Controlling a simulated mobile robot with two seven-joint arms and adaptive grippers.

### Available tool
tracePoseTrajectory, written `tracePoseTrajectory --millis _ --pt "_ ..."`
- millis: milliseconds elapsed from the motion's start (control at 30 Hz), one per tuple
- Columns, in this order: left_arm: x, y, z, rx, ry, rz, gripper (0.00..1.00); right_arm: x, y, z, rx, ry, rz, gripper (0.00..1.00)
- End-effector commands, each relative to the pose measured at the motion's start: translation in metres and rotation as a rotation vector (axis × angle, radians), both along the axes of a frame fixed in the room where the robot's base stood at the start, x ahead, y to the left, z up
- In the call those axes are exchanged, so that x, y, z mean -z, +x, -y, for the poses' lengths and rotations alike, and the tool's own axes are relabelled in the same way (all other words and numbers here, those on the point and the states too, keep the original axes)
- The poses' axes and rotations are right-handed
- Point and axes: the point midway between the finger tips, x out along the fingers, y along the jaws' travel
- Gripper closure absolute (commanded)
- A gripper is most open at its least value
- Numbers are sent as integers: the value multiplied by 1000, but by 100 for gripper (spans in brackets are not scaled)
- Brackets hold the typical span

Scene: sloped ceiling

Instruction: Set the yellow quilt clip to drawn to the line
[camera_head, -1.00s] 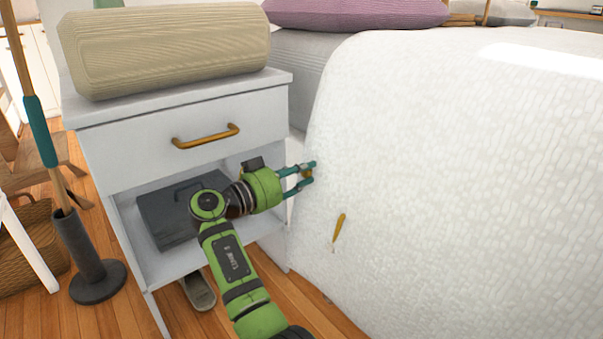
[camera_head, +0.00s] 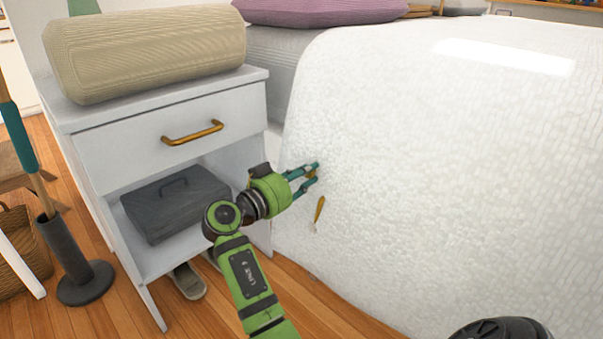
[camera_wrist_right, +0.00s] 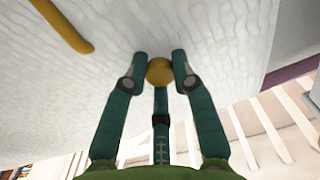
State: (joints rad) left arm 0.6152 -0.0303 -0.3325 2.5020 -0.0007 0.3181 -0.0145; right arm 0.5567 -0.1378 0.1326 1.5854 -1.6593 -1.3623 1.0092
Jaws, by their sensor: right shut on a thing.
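A small round yellow knob, which looks like the quilt clip (camera_wrist_right: 160,71), sits between my right gripper's fingertips in the right wrist view. My right gripper (camera_head: 313,173) is shut on it, close against the side of the white quilt (camera_head: 430,150). In the head view the fingers hide most of the knob. A slim yellow strip (camera_head: 319,210) with a pale lower tip shows on the quilt's side, just below the fingertips. It also shows in the right wrist view (camera_wrist_right: 65,25) at the upper left, apart from the fingers. My left gripper is not in view.
A white nightstand (camera_head: 165,105) stands left of the bed, close to my right arm. It carries a beige ribbed bolster (camera_head: 150,50) and holds a dark grey box (camera_head: 175,205). Slippers (camera_head: 188,281) lie beneath it. A dark stand (camera_head: 75,255) holds a pole.

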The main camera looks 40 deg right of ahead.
Motion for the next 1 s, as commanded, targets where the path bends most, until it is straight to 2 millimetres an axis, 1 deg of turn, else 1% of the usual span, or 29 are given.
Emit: tracePoseTrajectory --millis 33,67,100,133,433,533,633,800,900,1000 --pt "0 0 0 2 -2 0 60 -3 -5 1 20 -4 4 100" --pt "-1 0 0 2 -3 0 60 -3 -5 1 20 -4 4 100" --pt "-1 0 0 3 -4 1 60 -3 -5 1 20 -4 4 62" --pt "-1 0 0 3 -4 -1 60 -3 -5 1 20 -4 4 50" --pt "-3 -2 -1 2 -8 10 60 -1 -3 1 14 -2 2 50" --pt "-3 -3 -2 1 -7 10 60 -1 -3 -5 12 -1 1 50" --pt "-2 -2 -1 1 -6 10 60 0 -4 -18 11 0 1 50" --pt "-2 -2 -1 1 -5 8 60 -1 -7 -47 12 0 1 50" --pt "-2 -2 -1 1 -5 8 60 -1 -8 -61 14 -2 1 50" --pt "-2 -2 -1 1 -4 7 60 -1 -9 -70 15 -1 1 50"
